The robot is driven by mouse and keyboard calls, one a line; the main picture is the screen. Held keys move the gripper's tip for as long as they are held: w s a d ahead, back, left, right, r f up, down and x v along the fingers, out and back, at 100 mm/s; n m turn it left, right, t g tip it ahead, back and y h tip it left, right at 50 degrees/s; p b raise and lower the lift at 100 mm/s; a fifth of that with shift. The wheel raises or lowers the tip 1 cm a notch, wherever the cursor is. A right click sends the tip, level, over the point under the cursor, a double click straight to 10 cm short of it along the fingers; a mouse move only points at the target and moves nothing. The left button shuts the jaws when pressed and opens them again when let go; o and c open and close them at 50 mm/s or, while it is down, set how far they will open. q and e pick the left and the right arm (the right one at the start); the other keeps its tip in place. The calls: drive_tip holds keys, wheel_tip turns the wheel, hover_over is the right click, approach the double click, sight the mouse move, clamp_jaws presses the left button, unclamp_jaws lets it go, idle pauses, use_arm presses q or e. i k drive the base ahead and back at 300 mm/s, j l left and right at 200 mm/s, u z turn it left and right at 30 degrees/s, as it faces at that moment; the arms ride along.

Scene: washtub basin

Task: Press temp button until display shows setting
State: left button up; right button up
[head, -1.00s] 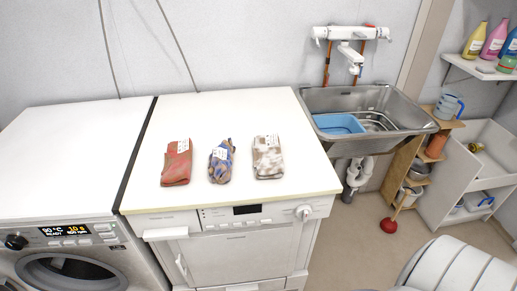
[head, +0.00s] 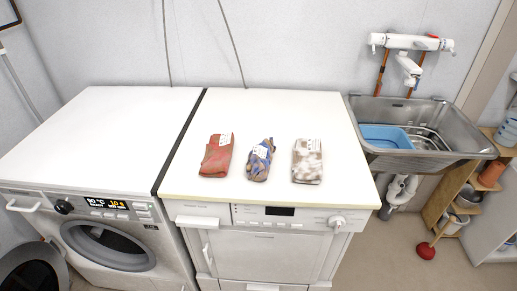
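The washing machine (head: 165,240) stands at the left in the head view, with a dark display (head: 106,203) on its front panel. The display reads 90 °C at the left and what looks like 10 in yellow at the right; the smaller text is hard to read. Several small pale buttons (head: 108,215) sit just under the display, and more lie to its right. Their labels are too small to read, so I cannot tell which is the temp button. A dark round knob (head: 64,207) is left of the display. Neither of my grippers is in view.
A white dishwasher (head: 265,250) stands right of the washer, with three folded cloth-like items on top. A sink (head: 430,130) is farther right.

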sight(96, 214)
drive_tip(key=k+j+u, duration=0.1)
drive_tip(key=j+u, duration=0.2)
drive_tip(key=k+j+u, duration=0.1)
drive_tip(key=j+u, duration=0.45)
drive_tip(key=k+j, duration=0.05)
